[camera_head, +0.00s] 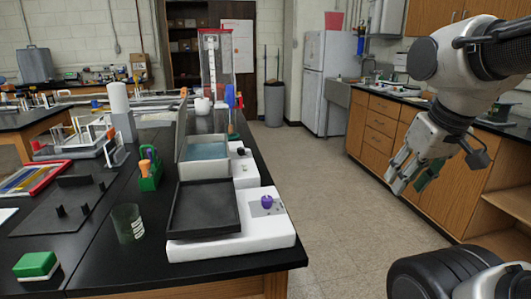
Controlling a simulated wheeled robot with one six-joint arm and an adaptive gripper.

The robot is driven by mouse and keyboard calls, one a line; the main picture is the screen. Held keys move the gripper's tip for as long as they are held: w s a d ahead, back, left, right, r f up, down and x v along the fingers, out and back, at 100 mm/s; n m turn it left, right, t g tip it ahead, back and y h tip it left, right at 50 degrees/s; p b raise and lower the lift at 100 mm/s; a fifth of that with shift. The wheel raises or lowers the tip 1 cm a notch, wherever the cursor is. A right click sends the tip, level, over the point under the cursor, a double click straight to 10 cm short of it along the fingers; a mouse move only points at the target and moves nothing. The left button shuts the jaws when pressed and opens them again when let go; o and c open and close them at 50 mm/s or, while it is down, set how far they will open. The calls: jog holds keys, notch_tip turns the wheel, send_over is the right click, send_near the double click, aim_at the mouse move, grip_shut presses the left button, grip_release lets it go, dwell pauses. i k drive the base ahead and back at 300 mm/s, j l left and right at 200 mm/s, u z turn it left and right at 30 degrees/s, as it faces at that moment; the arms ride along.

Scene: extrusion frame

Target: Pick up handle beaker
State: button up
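A dark, see-through beaker (128,224) with white markings stands upright on the black bench top, at the lower left of the head view. I cannot make out a handle on it. My gripper (402,182) hangs at the right, over the aisle floor, pointing down and to the left. It is well apart from the beaker, across the bench's right edge. Its fingers are small and seen at an angle, so I cannot tell whether they are open or shut. A dark green patch shows beside them, and I cannot tell what it is.
A white device with a black tray (204,207) stands right of the beaker. A green-and-white block (37,266) lies left of it, and a green holder (149,178) stands behind it. Wooden cabinets (381,120) line the right. The aisle floor (325,190) is clear.

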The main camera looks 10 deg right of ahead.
aim_at(395, 77)
jog(key=i+l+z, duration=0.1)
jog(key=l+z, duration=0.15)
jog(key=l, duration=1)
jog(key=i+l+z, duration=0.15)
jog(key=i+l, duration=0.15)
jog(key=i, duration=0.15)
jog(key=i+l+z, duration=0.15)
jog(key=i, duration=0.3)
jog(key=i+j+z, duration=0.15)
jog(key=i, duration=0.4)
jog(key=i+j+z, duration=0.15)
jog(key=i+j, duration=0.2)
jog(key=i, duration=0.2)
jog(key=i+j+z, duration=0.15)
jog(key=i+j, duration=0.2)
jog(key=i, duration=0.2)
jog(key=i+j+z, duration=0.15)
jog(key=i+j, duration=0.15)
jog(key=i, duration=0.35)
jog(key=i+j+z, duration=0.15)
jog(key=i+j, duration=0.25)
jog(key=i, duration=0.3)
jog(key=i+j+z, duration=0.15)
jog(key=i+j, duration=0.3)
jog(key=i, duration=0.15)
jog(key=i+j, duration=0.15)
jog(key=i, duration=0.25)
jog(key=u, duration=4.9)
